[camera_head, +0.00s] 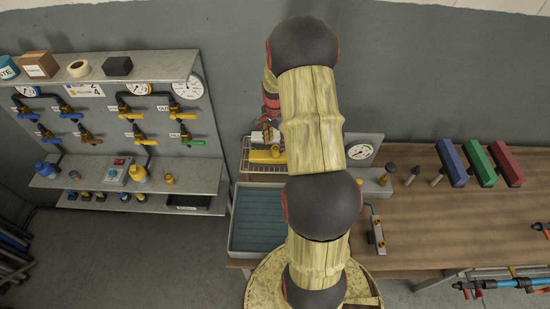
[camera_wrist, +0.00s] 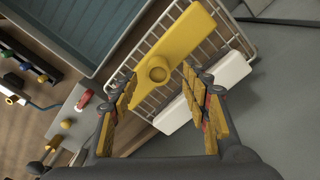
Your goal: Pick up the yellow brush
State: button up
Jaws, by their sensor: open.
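The yellow brush (camera_wrist: 182,40) lies across a white wire rack in the wrist view, with a round yellow knob near its middle. It also shows in the head view (camera_head: 266,156), beside my arm and partly hidden. My gripper (camera_wrist: 160,82) is open, its two yellow-padded fingers pointing toward the brush. The knob shows between and just beyond the fingertips, and I see no contact. In the head view my gripper (camera_head: 268,132) is over the rack, largely hidden by my arm.
A white block (camera_wrist: 234,72) lies by the brush at the wire rack (camera_wrist: 210,43). A grey-blue tray (camera_wrist: 75,25) adjoins the rack. The wooden bench (camera_head: 420,230) holds blue, green and red blocks (camera_head: 479,163). A valve panel (camera_head: 110,120) stands left.

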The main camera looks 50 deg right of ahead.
aim_at(275, 148)
notch_tip(275, 148, down, 4)
jog(key=shift+s+f, duration=0.1)
jog(key=shift+c, duration=0.8)
grip_shut()
dwell(0.4)
